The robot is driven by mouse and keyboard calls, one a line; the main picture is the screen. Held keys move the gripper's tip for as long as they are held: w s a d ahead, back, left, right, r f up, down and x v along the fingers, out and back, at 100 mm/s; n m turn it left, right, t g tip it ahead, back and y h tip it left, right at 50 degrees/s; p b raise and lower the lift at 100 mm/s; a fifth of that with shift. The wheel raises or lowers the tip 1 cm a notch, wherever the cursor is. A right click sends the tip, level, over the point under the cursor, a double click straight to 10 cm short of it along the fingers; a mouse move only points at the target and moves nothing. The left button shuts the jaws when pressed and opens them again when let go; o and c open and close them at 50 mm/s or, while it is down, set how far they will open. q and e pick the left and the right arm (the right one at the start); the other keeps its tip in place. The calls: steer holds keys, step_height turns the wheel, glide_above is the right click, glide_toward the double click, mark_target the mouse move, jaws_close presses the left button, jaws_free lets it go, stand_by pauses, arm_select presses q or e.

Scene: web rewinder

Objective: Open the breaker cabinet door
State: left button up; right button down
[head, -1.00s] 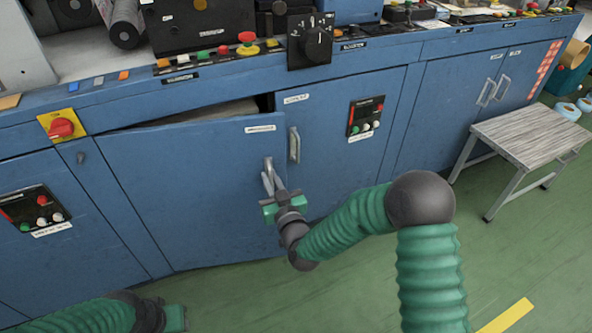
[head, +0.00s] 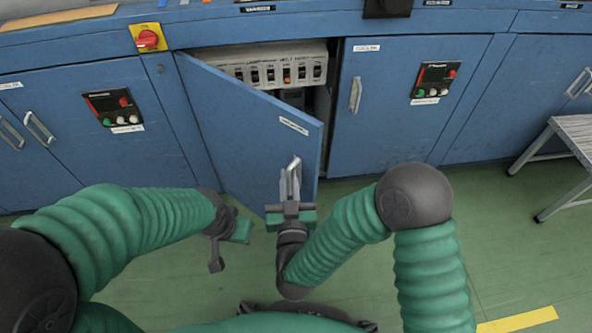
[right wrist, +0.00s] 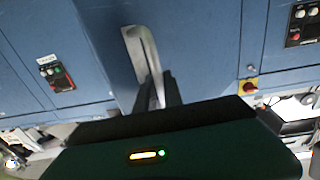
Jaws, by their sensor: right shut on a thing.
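The breaker cabinet door (head: 240,125) is a blue panel, hinged on its left and swung partly outward toward me. Behind it a row of breakers (head: 280,72) shows in the opening. My right gripper (head: 291,182) is shut on the door's metal handle (head: 295,170) near the door's free edge. In the right wrist view the handle (right wrist: 142,50) stands between the dark fingers (right wrist: 157,92). My left gripper (head: 230,245) is in front of and below the door, to the left of the right gripper and apart from the door; its fingers are too unclear to judge.
A closed cabinet door (head: 395,110) with its own handle is at the right of the opening. A red rotary switch (head: 148,39) sits above at the left. A step stool (head: 575,140) stands at the far right. The green floor (head: 400,285) in front is mostly clear.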

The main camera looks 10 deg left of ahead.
stand_by(0.3)
arm_select(q)
steer(key=shift+a, duration=0.1)
arm_select(e)
steer(key=c, duration=1.8)
jaws_free()
steer(key=shift+a, duration=0.1)
steer(key=shift+o, duration=0.2)
